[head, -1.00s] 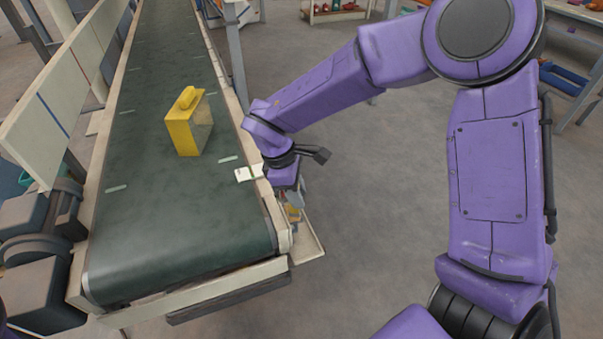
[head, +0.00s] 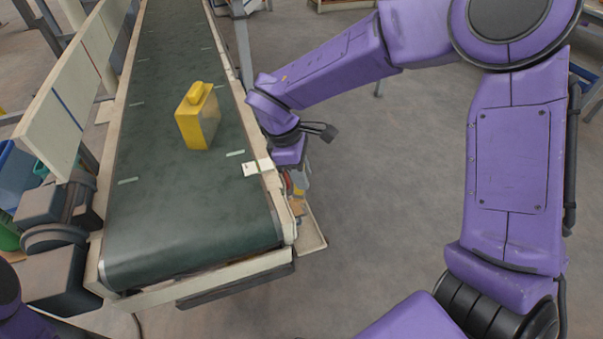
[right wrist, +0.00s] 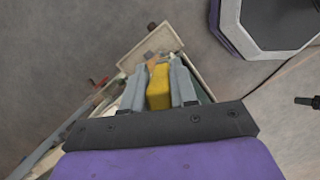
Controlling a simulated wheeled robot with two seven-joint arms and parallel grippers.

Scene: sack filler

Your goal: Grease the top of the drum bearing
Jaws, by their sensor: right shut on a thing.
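My right gripper (head: 299,180) is beside the right side of the conveyor, above a small pale tray (head: 313,236) at its near end. In the right wrist view its two grey fingers (right wrist: 158,88) are shut on a yellow object (right wrist: 158,85); the tray rim (right wrist: 176,38) lies behind it. Most of that object is hidden in the head view, so I cannot tell its full shape. The conveyor's drum (head: 190,262) is wrapped by the green belt at the near end. I cannot clearly make out its bearing. My left gripper is out of view.
A yellow box-like thing with a knob on top (head: 197,118) stands on the belt (head: 150,190). A white card (head: 258,167) lies on the right rail. A grey motor unit (head: 55,240) juts out at the left.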

